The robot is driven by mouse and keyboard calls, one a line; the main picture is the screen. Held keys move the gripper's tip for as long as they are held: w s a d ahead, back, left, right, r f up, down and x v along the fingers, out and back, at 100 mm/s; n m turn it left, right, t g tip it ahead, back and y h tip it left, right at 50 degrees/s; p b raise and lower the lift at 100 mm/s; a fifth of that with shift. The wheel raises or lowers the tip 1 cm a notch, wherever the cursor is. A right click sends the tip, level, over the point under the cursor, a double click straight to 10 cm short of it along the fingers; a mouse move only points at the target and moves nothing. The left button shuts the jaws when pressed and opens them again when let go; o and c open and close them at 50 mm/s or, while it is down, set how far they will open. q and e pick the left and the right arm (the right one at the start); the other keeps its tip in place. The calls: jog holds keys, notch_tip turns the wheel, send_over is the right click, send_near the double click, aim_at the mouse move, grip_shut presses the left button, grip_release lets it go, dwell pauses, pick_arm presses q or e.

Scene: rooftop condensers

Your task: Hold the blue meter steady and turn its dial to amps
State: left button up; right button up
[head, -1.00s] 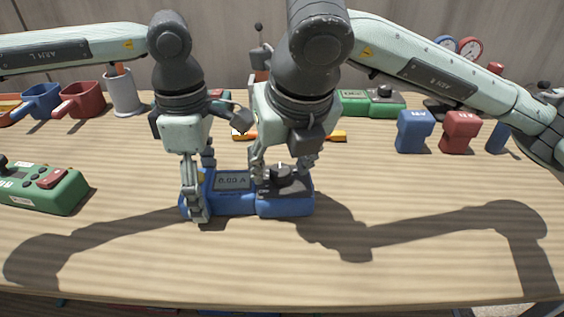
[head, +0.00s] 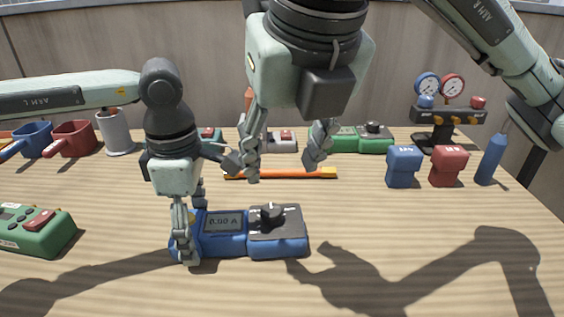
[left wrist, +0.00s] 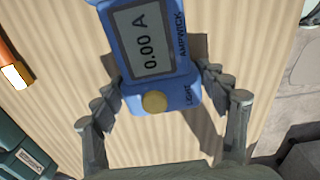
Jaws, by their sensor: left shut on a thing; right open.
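The blue meter (head: 222,246) lies flat on the wooden table, and its screen (head: 223,222) reads 0.00 A. Its black dial knob (head: 270,215) sits on the dark panel at the right end. My left gripper (head: 187,232) is shut on the meter's left end. In the left wrist view the meter (left wrist: 185,92) is between the fingers, with a yellow button at its near end; the dial is out of that view. My right gripper (head: 285,163) is open and empty, above the meter and apart from it.
An orange stick-like tool (head: 290,174) lies behind the meter. A green device (head: 35,232) is at left, another green one (head: 355,140) at the back. Blue (head: 403,167) and red (head: 447,167) blocks stand at right, near a gauge set (head: 445,114). The front table is clear.

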pick_arm(q)
jog(key=o, duration=1.7)
notch_tip(320, 180, up, 9)
jog(key=p, duration=0.4)
